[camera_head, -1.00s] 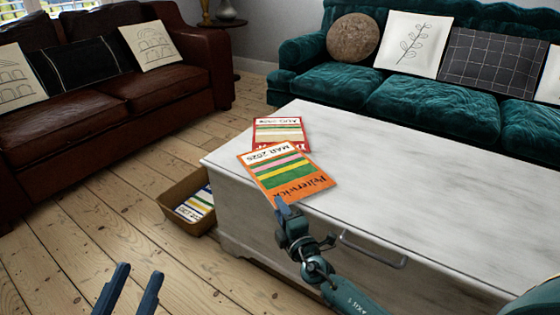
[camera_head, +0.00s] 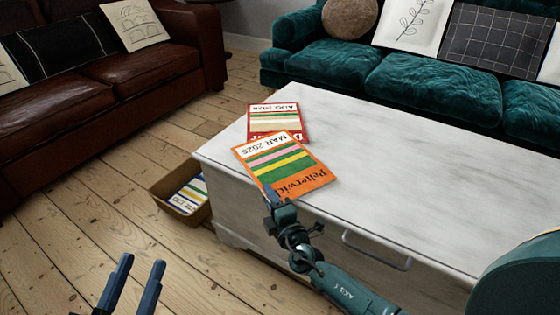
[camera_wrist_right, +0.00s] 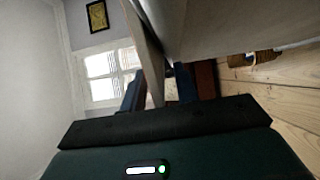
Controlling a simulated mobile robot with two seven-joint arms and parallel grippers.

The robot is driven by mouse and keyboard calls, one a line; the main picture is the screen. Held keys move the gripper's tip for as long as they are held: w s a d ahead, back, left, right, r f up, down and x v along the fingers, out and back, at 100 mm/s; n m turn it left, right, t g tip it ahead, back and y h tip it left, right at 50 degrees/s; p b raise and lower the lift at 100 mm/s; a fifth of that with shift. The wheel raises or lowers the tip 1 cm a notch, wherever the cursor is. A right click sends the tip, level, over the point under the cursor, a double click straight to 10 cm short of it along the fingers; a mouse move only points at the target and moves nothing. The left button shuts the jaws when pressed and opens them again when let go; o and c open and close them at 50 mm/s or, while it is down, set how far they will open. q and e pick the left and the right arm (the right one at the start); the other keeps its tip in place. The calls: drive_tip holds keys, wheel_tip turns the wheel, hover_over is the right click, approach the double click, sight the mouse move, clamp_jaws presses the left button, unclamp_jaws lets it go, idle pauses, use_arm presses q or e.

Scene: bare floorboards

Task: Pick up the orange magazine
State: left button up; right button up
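My right gripper (camera_head: 270,196) is at the orange magazine's near left edge. In the right wrist view the fingers of my right gripper (camera_wrist_right: 158,90) are apart, with a thin sheet-like edge between them, seemingly the magazine; contact cannot be told. My left gripper (camera_head: 137,275) is open and empty, low over the floor at the left.
A brown box (camera_head: 166,199) holding another magazine (camera_head: 190,194) stands on the floor against the table's left end. A metal handle (camera_head: 375,252) sticks out of the table front. A brown sofa (camera_head: 110,85) and a teal sofa (camera_head: 420,85) stand behind.

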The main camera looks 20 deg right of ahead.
clamp_jaws()
drive_tip(key=shift+r, duration=0.1)
idle(0.3)
